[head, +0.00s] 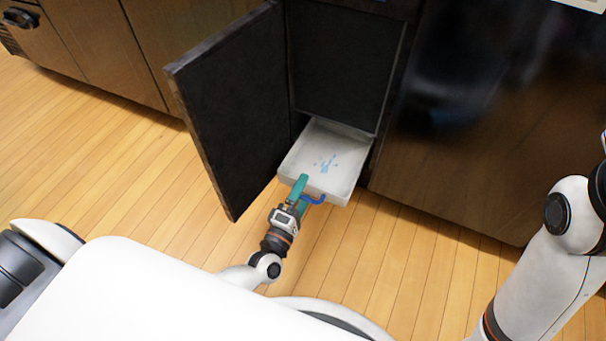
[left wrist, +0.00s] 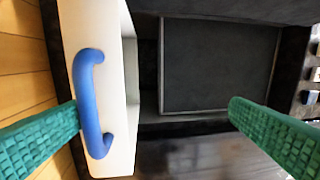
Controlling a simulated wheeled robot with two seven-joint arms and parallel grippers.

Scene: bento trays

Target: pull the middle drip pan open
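The drip pan (head: 345,153) is a pale, shallow tray that sticks out from the bottom of an open cabinet. A blue splash lies on its floor. Its blue handle (head: 313,199) is on the front wall and also shows in the left wrist view (left wrist: 88,105), fixed to the pale pan front (left wrist: 115,150). My left gripper (head: 299,188), with green fingers, is at the handle. In the left wrist view its fingers are wide apart (left wrist: 154,108); one fingertip is right at the handle, and I cannot tell if it touches. The other is clear of it. My right gripper is out of view.
A dark cabinet door (head: 235,110) stands open left of the pan. A dark panel (head: 345,70) is above the pan, and a glossy dark front (head: 460,130) is to its right. Wood floor (head: 400,250) is clear in front.

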